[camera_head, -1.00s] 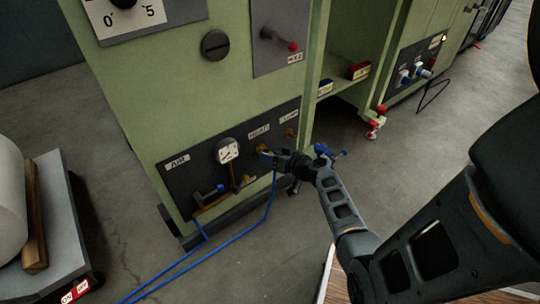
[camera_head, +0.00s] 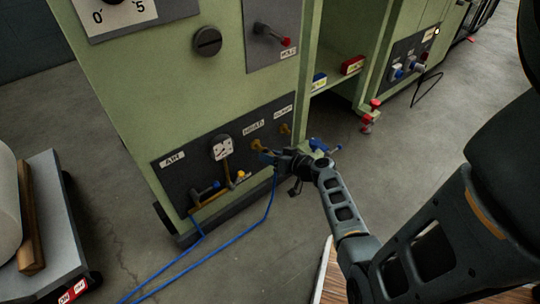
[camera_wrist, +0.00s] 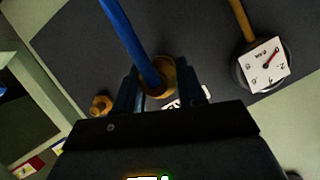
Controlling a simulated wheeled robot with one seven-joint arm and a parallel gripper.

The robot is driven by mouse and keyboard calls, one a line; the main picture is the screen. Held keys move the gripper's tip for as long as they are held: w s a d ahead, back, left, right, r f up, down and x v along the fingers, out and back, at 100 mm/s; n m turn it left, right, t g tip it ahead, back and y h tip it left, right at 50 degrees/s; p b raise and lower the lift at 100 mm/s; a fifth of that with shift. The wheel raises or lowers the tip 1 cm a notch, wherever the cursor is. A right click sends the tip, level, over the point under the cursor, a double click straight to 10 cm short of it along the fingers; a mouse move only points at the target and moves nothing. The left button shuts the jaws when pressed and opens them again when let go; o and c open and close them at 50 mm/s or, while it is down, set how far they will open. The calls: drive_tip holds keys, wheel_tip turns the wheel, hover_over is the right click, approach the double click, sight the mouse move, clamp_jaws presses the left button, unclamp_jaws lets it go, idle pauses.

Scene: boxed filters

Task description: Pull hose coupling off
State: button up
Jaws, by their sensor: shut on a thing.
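My gripper (camera_head: 267,156) is at the dark lower panel of the green machine, by the brass port (camera_head: 257,146) under the middle label. In the wrist view its two fingers (camera_wrist: 161,92) stand either side of a brass fitting (camera_wrist: 168,74), where the blue hose (camera_wrist: 134,38) ends. The gripper is shut on the coupling at this hose end; the coupling itself is mostly hidden. In the head view the blue hose (camera_head: 268,205) hangs down from the gripper to the floor. I cannot tell whether the coupling is still seated on the port.
Another brass port (camera_head: 285,129) is to the right. A blue-handled part (camera_head: 322,146) is just behind the wrist. A cart (camera_head: 52,220) stands at left; the floor between is open.

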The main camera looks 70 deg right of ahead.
drive_tip(key=shift+s+a, duration=0.6)
drive_tip(key=shift+s, duration=0.35)
drive_tip(key=s+a, duration=0.4)
drive_tip(key=s, duration=0.3)
drive_tip(key=shift+s+a+b, duration=0.25)
drive_tip(key=shift+a+b, duration=0.05)
drive_tip(key=shift+b, duration=0.1)
idle(0.5)
